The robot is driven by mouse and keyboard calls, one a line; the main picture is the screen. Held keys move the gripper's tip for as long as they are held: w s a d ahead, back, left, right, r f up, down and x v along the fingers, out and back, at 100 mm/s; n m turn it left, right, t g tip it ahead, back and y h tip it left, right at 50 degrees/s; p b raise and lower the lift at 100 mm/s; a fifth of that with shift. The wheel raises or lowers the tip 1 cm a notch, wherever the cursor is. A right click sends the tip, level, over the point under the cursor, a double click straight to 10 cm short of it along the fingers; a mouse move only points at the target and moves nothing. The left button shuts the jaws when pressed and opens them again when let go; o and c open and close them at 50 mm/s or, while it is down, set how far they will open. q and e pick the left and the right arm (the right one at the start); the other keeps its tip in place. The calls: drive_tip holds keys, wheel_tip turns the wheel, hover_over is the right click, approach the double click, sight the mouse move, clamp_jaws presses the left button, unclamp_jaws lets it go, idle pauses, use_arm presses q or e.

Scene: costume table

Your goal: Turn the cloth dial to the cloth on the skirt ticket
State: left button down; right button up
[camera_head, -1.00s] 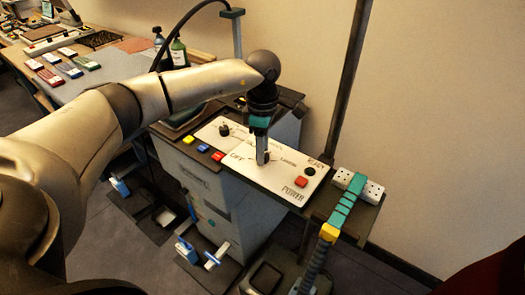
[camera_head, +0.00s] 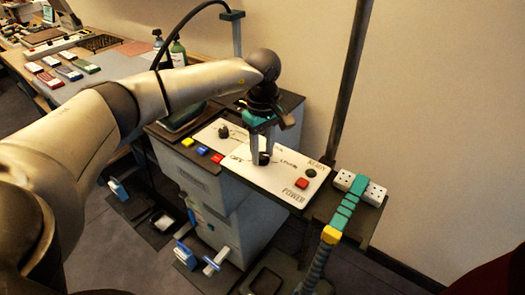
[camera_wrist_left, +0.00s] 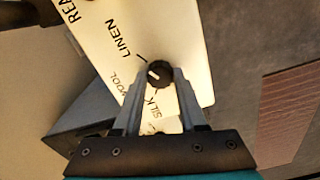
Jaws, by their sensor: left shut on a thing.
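The cloth dial (camera_head: 264,159) is a small black knob on a white control panel (camera_head: 240,178). My left gripper (camera_head: 263,150) points down over the panel and is shut on this dial, with one finger on each side. In the left wrist view the dial (camera_wrist_left: 158,73) shows a white pointer mark between the fingertips (camera_wrist_left: 157,78). The mark points left, roughly toward WOOL, below the LINEN tick. LINEN and SILK are readable around it; WOOL is partly hidden by a finger. I cannot make out a skirt ticket. My right gripper is not in view.
A second black knob (camera_head: 223,131) is farther left on the panel. A red button (camera_head: 302,183) and a dark round button (camera_head: 311,172) are at its right. Yellow, blue and red blocks (camera_head: 203,150) line the left edge.

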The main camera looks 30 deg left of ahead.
sight(262, 156)
use_arm(q)
drive_tip(key=shift+w+r, duration=0.1)
idle(0.3)
drive_tip(key=shift+c, duration=2.3)
unclamp_jaws()
wheel_tip(262, 156, up, 15)
drive_tip(key=p, duration=0.1)
drive_tip(key=shift+p, duration=0.3)
